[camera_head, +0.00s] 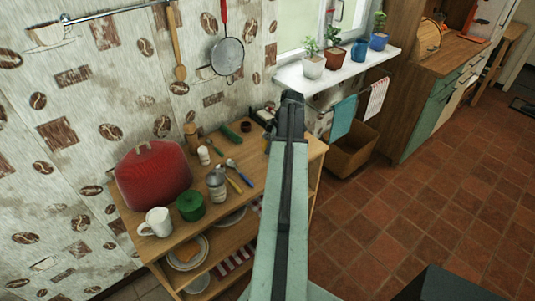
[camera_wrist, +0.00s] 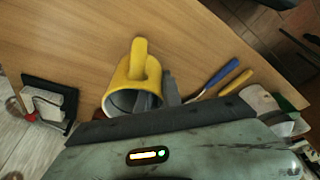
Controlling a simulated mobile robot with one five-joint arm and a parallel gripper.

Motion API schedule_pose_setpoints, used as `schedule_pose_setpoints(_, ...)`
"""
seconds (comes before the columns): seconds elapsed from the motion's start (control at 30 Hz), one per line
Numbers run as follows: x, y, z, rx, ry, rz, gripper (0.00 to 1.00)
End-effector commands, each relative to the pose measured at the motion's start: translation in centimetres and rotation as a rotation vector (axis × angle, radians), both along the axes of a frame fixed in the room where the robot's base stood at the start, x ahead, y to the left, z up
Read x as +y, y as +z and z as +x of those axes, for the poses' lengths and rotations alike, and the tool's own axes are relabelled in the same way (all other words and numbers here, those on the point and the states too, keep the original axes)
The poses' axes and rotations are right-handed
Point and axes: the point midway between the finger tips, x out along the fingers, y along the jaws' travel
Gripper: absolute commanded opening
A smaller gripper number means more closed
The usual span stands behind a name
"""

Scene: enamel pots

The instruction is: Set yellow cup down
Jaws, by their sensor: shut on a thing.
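The yellow cup (camera_wrist: 134,72) shows in the wrist view, with its pale inside facing the camera and its handle pointing up in the picture.
In the head view, a white mug (camera_head: 157,222), green pot (camera_head: 190,206), metal jar (camera_head: 216,187) and red covered object (camera_head: 152,175) crowd the tabletop's left. Blue- and yellow-handled utensils (camera_wrist: 222,76) lie right of the cup in the wrist view. A black-and-white object (camera_wrist: 48,102) is left.

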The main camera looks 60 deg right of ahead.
Motion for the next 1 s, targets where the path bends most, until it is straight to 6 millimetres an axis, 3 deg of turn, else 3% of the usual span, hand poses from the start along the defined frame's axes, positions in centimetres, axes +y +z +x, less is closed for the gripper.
schedule_pose_setpoints(0.17,0.0,-0.7,0.0,0.0,0.001,0.0,0.0)
schedule_pose_setpoints(0.37,-0.4,-3.9,-0.5,0.0,-0.009,0.0,0.0)
schedule_pose_setpoints(0.67,-0.5,-3.6,-0.6,0.0,-0.012,0.0,0.0)
schedule_pose_setpoints(0.7,-0.5,-3.6,-0.7,0.0,-0.012,0.0,0.15)
schedule_pose_setpoints(0.77,-0.5,-3.6,-0.7,0.0,-0.012,0.0,0.32)
schedule_pose_setpoints(1.0,-0.6,-3.6,-0.8,0.0,-0.014,0.0,0.33)
